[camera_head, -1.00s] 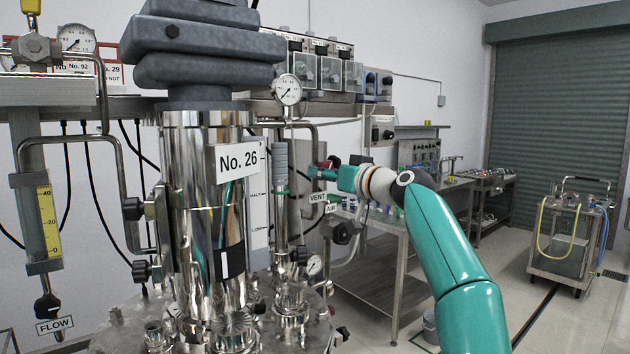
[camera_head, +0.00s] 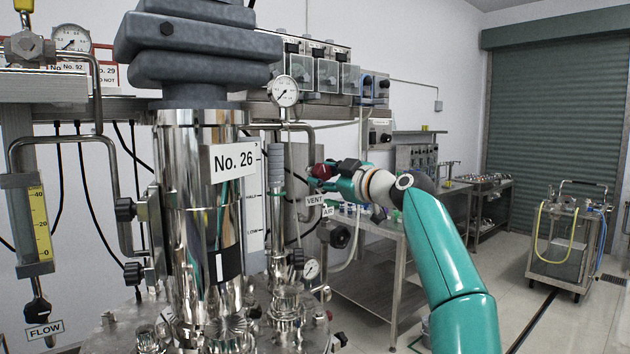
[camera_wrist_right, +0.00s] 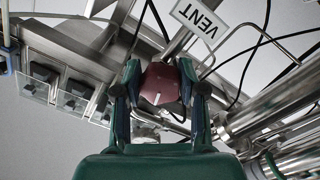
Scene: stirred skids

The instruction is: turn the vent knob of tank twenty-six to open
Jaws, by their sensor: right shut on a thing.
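Tank twenty-six is the polished steel column labelled No. 26 (camera_head: 234,162) in the head view. The vent knob (camera_head: 322,171) is dark red, right of the column and just above the VENT tag (camera_head: 316,200). My right gripper (camera_head: 326,175) comes in from the right and is at the knob. In the right wrist view the faceted knob (camera_wrist_right: 161,84) sits between the two fingers of my gripper (camera_wrist_right: 160,88), which is shut on it. The VENT tag (camera_wrist_right: 200,22) shows upside down just beyond. The knob's open mark cannot be made out. My left gripper is out of view.
A pressure gauge (camera_head: 285,91) stands above the knob, and an AIR tag (camera_head: 328,211) with a black valve knob (camera_head: 340,237) sits below it. Pipes run close by. A steel bench (camera_head: 375,285) stands behind my right arm. A wheeled cart (camera_head: 567,240) is far right.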

